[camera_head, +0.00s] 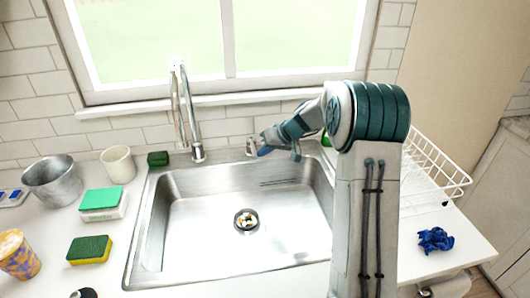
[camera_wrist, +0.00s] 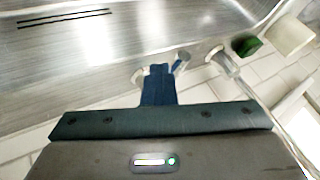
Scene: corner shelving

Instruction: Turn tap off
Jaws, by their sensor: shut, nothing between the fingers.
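The tap (camera_head: 190,115) is a tall chrome spout standing on the back edge of the steel sink (camera_head: 185,205). In the wrist view its base (camera_wrist: 222,60) is right of my fingers. I cannot make out a water stream. My gripper (camera_head: 260,150) is at the sink's back edge, to the right of the tap and apart from its spout. It also shows in the wrist view (camera_wrist: 158,72), shut and empty. A small pale part at the fingertips may be a tap handle; I cannot tell whether they touch.
A green sponge (camera_head: 158,158) and a white cup (camera_head: 117,164) stand left of the tap. A metal bucket (camera_head: 54,182) and more sponges are on the left counter. A white dish rack (camera_head: 437,170) and a blue cloth (camera_head: 435,240) are at the right.

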